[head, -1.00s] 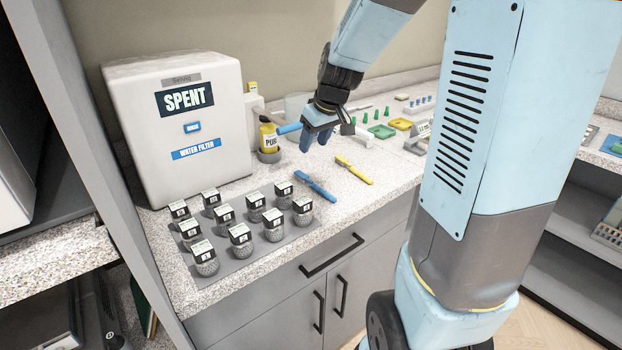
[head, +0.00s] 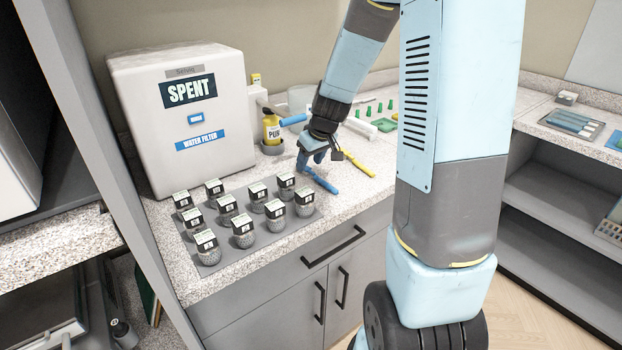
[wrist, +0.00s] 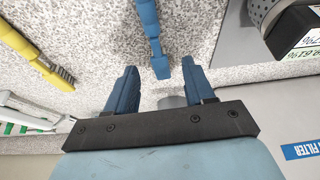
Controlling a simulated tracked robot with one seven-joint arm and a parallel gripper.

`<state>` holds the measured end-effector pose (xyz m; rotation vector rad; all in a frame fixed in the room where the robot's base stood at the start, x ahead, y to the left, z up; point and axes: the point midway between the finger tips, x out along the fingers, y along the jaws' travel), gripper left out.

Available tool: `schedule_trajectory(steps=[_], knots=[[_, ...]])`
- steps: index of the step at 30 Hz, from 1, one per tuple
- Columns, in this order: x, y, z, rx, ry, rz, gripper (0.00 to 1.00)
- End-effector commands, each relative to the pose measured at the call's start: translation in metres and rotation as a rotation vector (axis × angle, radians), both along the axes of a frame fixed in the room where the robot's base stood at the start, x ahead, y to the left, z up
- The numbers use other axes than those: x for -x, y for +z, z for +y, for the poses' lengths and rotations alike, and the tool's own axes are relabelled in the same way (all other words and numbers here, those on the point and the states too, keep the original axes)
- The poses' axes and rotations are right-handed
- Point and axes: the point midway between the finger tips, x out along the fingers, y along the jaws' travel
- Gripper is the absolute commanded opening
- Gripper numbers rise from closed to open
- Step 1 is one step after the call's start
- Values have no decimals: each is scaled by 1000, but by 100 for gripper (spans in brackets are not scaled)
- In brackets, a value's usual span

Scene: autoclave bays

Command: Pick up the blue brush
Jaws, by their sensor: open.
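The blue brush (head: 321,180) lies on the speckled counter, right of the jars. In the wrist view the blue brush (wrist: 152,38) lies ahead of my gripper, its near end close to the fingertips and lined up between them. My gripper (head: 312,160) is over the counter at the brush's far end, pointing down. In the wrist view my gripper (wrist: 158,78) has its two blue fingers apart with nothing held between them. I cannot tell how high the fingertips are above the counter.
A yellow brush (head: 358,165) lies right of the blue one. Several labelled jars stand on a grey mat (head: 222,266) to the left. A white water filter box (head: 183,120) and a yellow bottle (head: 271,130) stand behind. The counter's front edge is near the brushes.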

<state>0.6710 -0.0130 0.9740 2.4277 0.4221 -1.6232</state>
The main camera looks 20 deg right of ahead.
Motion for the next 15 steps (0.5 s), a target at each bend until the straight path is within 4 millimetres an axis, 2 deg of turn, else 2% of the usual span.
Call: schedule_trajectory(steps=[1,6,15], knots=[[-1,-8,1,-1,0,4,53],[-7,-22,3,-1,0,3,53],[-9,-26,4,0,0,-1,53]])
